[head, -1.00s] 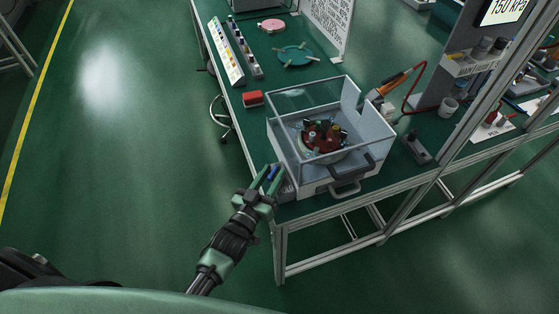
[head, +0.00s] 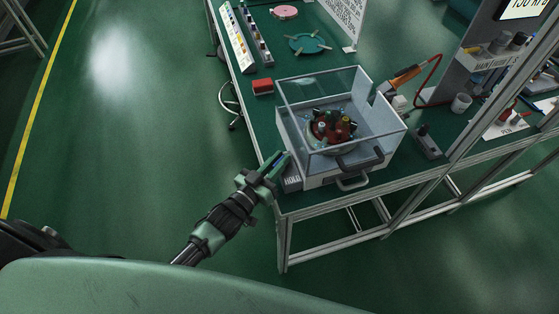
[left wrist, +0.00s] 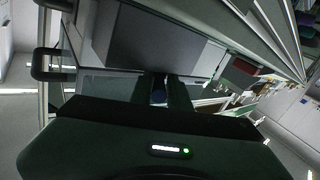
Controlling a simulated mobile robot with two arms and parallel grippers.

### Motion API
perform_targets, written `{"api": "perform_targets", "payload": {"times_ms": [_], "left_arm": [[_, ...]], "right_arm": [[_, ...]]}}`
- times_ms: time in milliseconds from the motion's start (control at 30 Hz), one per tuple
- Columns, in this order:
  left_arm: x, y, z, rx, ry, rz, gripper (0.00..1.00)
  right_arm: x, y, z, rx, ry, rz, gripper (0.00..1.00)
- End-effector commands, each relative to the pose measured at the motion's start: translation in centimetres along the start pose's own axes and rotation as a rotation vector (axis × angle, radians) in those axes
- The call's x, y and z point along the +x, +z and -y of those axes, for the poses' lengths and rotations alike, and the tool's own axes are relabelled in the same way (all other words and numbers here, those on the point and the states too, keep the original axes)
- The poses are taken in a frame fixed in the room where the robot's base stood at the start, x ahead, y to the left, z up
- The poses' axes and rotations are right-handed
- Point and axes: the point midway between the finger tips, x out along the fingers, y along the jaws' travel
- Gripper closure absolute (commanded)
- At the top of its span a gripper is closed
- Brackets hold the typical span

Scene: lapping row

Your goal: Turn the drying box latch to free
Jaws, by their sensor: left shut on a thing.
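The drying box (head: 345,175) is a pale box with a clear glass cover, standing at the near left corner of the green bench. My left gripper (head: 276,163) is at the box's left front side, shut on this blue piece. The fingers hide most of it in the head view. A label reading HOLD (head: 293,182) is just beside the fingers. My right gripper is not in view.
The box's dark handle (head: 361,161) and a grey handle (head: 352,183) are at its front. A red box (head: 262,87) lies behind on the bench. An orange-handled tool (head: 402,76) stands behind right. The floor at left is clear.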

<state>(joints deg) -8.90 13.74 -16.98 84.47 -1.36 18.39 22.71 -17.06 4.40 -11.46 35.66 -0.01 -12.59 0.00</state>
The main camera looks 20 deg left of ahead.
Motion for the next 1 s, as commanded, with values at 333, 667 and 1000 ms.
{"api": "perform_targets", "payload": {"times_ms": [333,667,1000], "left_arm": [[0.06,-0.14,0.13,-0.005,0.125,0.022,1.0],[0.04,-0.15,0.07,-0.007,0.127,0.022,0.72],[-0.08,-0.07,0.28,-0.004,0.123,0.025,0.66]], "right_arm": [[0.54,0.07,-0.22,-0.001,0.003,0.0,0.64],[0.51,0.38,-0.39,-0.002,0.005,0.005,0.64],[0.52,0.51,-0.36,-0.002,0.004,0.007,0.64]]}}
